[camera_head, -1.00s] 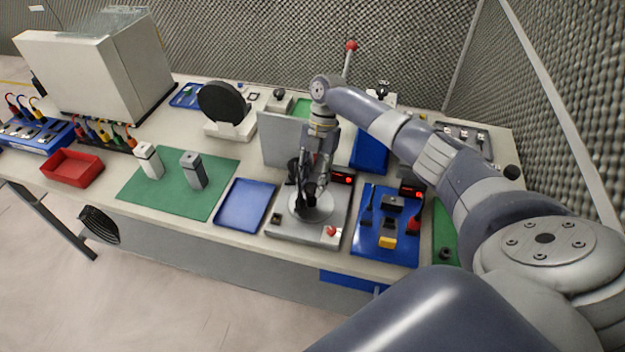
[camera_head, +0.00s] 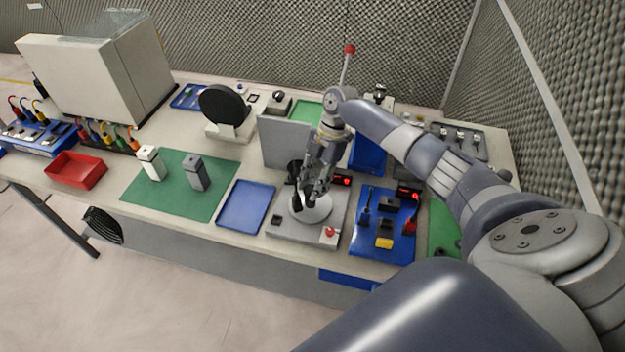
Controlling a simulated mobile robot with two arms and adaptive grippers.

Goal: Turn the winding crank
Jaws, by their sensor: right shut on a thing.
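The winding device is a grey base plate (camera_head: 290,230) with a round pale disc (camera_head: 320,211) on top, at the front middle of the bench. My right gripper (camera_head: 303,198) reaches down over the left part of the disc. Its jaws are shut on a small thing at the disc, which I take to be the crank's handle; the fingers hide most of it. A dark round part stands just behind the gripper. My left gripper is not in view.
A red knob (camera_head: 330,232) sits at the base's front right. A blue tray (camera_head: 245,206) lies to the left, and a blue board with small parts (camera_head: 369,246) to the right. A grey upright panel (camera_head: 283,143) stands behind. A green mat (camera_head: 213,207) carries two upright blocks.

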